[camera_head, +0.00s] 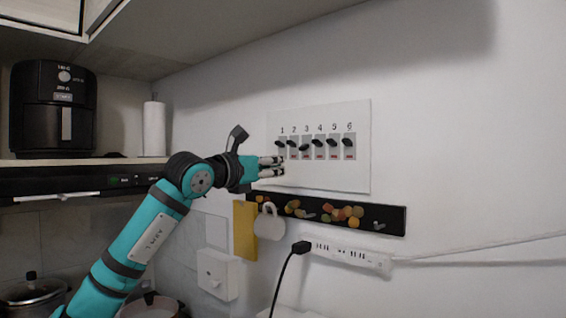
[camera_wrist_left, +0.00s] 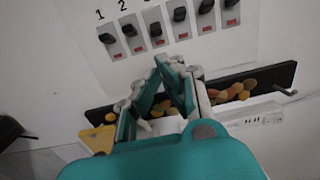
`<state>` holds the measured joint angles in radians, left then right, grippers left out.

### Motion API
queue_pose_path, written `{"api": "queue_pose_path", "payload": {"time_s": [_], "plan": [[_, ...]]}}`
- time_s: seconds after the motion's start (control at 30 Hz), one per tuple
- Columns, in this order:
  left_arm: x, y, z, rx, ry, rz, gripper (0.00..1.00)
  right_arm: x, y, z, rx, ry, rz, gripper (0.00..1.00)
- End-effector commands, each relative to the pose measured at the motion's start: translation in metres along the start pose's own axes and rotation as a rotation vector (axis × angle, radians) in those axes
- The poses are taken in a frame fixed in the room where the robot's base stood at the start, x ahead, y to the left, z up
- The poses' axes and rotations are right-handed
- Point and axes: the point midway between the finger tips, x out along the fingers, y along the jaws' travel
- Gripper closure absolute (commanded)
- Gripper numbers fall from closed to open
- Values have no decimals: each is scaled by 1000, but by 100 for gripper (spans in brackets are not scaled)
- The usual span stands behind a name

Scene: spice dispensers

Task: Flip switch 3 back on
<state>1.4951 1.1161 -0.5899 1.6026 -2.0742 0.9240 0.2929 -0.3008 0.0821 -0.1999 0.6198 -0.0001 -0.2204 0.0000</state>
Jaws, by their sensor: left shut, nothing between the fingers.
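A white panel (camera_head: 322,177) on the wall carries a row of switches numbered 1 to 6. Switch 3 (camera_head: 304,147) has its black lever lower than the levers beside it; the others point up. It also shows in the left wrist view (camera_wrist_left: 156,30), above the fingers. My left gripper (camera_head: 281,166) is shut and empty, in front of the panel's lower left, below switches 1 and 2 in the head view. In the left wrist view its fingertips (camera_wrist_left: 177,66) lie below the switches, apart from switch 3's lever. My right gripper is in neither view.
Below the panel, a black rail (camera_head: 390,218) holds colourful round items and a white mug (camera_head: 269,222). A power strip (camera_head: 348,256) with a black plug (camera_head: 301,247) runs under it. A black air fryer (camera_head: 53,108) stands on the left shelf.

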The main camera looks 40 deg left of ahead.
Motion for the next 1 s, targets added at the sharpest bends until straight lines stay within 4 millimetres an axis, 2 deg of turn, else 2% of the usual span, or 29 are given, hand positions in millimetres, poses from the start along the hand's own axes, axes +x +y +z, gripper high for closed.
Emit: {"api": "queue_pose_path", "payload": {"time_s": [0.03, 0.3, 0.5, 1.0], "plan": [[10, -1, 4, -1, 2, -2, 100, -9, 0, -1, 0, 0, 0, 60], [59, -1, 5, -2, 3, -2, 100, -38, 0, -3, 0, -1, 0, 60], [81, -1, 2, -1, 1, -2, 100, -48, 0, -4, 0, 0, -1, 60], [85, -1, 0, 0, 0, -1, 100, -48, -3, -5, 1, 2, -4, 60]]}}
